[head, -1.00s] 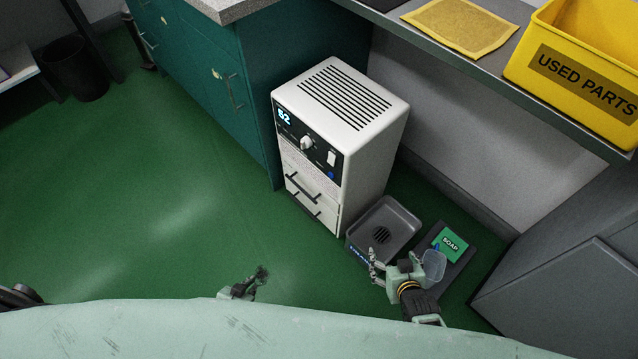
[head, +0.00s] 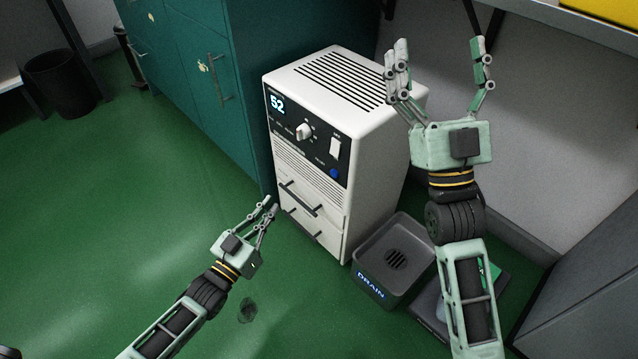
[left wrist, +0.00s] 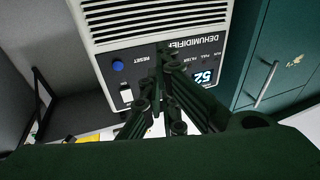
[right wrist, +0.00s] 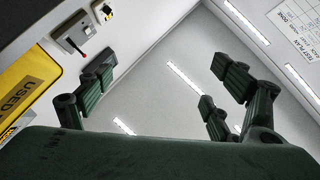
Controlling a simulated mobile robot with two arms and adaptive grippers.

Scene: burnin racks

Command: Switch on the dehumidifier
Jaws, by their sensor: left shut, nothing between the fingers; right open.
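The dehumidifier (head: 375,150) is a white box with a slotted top, standing on the floor. Its dark front panel carries a lit display (head: 277,103) reading 52, a round knob (head: 304,131), a white rocker switch (head: 336,147) and a blue button (head: 334,173). The panel also shows upside down in the left wrist view, with the blue button (left wrist: 118,65) labelled RESET; my fingers cover part of it. My left gripper (head: 270,207) is shut and empty, in front of the lower drawers in the picture. My right gripper (head: 440,65) is open, raised, overlapping the dehumidifier's right edge.
A grey drain tray (head: 376,282) stands at the dehumidifier's right foot. A teal cabinet (head: 225,60) is close on its left. A shelf (head: 560,22) with a yellow bin (head: 605,10) is above right. A black bin (head: 62,85) stands far left. The green floor in front is mostly clear.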

